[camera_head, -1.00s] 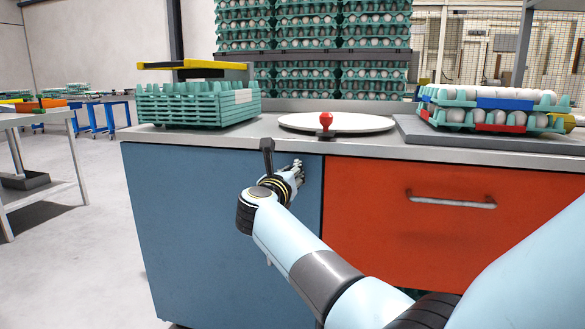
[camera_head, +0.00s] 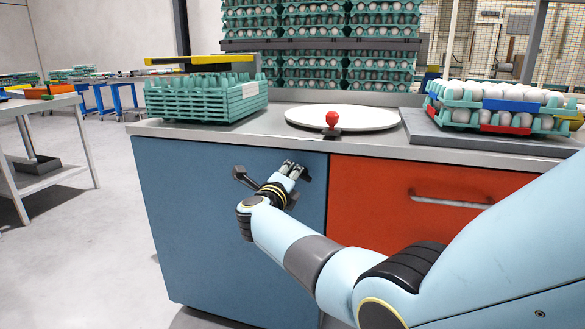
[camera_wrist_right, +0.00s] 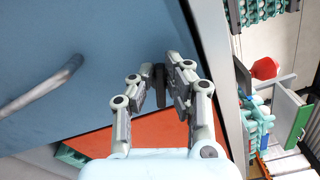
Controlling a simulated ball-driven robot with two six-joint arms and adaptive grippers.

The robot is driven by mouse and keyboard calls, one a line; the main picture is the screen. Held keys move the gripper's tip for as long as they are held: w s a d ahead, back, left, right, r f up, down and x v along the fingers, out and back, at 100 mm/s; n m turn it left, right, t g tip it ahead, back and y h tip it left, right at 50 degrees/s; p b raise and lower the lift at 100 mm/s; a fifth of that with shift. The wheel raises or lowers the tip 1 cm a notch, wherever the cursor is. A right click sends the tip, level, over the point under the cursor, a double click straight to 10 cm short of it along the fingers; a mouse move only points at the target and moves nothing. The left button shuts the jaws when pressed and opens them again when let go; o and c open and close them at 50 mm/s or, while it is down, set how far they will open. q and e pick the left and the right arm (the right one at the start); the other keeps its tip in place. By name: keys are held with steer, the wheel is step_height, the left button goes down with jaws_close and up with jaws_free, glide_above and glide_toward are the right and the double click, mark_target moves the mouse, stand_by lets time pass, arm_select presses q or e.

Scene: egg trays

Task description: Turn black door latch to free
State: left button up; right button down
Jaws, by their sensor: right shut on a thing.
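The black door latch (camera_wrist_right: 160,86) sits between the fingertips of my right gripper in the right wrist view, against the blue door (camera_wrist_right: 110,40). My right gripper (camera_wrist_right: 158,88) is shut on it. In the head view my right gripper (camera_head: 291,170) is at the upper right of the blue door (camera_head: 190,230), near its seam with the red drawer (camera_head: 380,220). A small dark piece, probably the latch's end (camera_head: 306,174), shows beside the fingers; the rest is hidden by them. My left gripper is not in view.
A silver handle (camera_wrist_right: 45,88) stands out from the blue door in the wrist view. The grey countertop (camera_head: 280,142) overhangs above, carrying a white round plate (camera_head: 365,119), a red knob (camera_head: 332,119), green trays (camera_head: 180,105) and stacked egg trays (camera_head: 500,100).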

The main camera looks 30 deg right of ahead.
arm_select(q)
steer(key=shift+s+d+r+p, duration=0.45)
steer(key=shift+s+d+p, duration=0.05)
steer(key=shift+p, duration=0.1)
arm_select(e)
steer(key=shift+w+a+f+n, duration=0.1)
steer(key=shift+f+n, duration=0.15)
steer(key=shift+n, duration=0.95)
steer(key=shift+f+n, duration=0.2)
steer(key=shift+n, duration=1)
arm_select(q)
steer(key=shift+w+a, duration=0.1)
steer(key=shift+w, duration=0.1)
arm_select(e)
steer(key=c, duration=1.4)
jaws_free()
steer(key=shift+o, duration=0.2)
steer(key=v, duration=0.7)
steer(key=shift+a, duration=0.2)
